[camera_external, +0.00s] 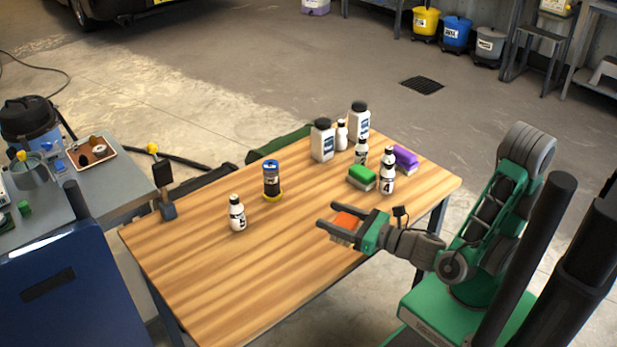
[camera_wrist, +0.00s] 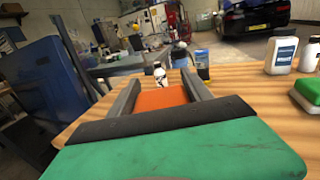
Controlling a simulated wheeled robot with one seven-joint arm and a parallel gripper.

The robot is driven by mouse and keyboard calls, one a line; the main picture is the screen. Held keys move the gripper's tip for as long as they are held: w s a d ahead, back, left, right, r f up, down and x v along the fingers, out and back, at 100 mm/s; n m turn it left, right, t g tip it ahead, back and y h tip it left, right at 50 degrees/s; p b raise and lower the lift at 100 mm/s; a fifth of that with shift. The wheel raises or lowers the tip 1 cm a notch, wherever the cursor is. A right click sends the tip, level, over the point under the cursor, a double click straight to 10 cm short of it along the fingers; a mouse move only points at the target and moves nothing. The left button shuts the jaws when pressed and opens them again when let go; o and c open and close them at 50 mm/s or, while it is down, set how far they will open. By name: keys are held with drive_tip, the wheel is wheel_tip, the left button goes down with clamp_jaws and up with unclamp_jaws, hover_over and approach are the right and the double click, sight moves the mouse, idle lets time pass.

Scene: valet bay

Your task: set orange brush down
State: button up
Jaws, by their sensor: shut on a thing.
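The orange brush (camera_external: 345,224) is between the fingers of my gripper (camera_external: 327,215), which is shut on it. It appears to be held over the front right part of the wooden table (camera_external: 215,290); I cannot tell whether it touches the top. In the wrist view the orange brush (camera_wrist: 162,97) shows as an orange block between the two dark fingers of my gripper (camera_wrist: 163,78). Its underside is hidden.
A green brush (camera_external: 362,176), a purple brush (camera_external: 405,157) and several white bottles stand at the table's back right. A white bottle (camera_external: 237,213) and a dark can with a blue top (camera_external: 271,180) stand farther left. The front left of the table is clear.

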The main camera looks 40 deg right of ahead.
drive_tip(key=s+a+r+y, duration=0.1)
drive_tip(key=s+a+r, duration=0.1)
drive_tip(key=a, duration=0.4)
drive_tip(key=shift+n, duration=0.3)
drive_tip(key=w+a+f+b, duration=0.1)
drive_tip(key=w+a+f, duration=0.2)
drive_tip(key=w+a+f+b, duration=0.2)
drive_tip(key=w+f, duration=0.1)
drive_tip(key=w+a+f+b, duration=0.2)
drive_tip(key=w+a+f, duration=0.1)
drive_tip(key=w, duration=0.1)
drive_tip(key=shift+w+a+f, duration=0.1)
drive_tip(key=shift+a+f, duration=0.15)
drive_tip(key=shift+a, duration=0.05)
drive_tip(key=f+b, duration=0.2)
drive_tip(key=f, duration=0.1)
drive_tip(key=shift+w+a+f, duration=0.15)
drive_tip(key=shift+a+f, duration=0.05)
drive_tip(key=shift+f, duration=0.1)
drive_tip(key=shift+r, duration=0.2)
drive_tip(key=o, duration=1.4)
drive_tip(key=shift+f, duration=0.2)
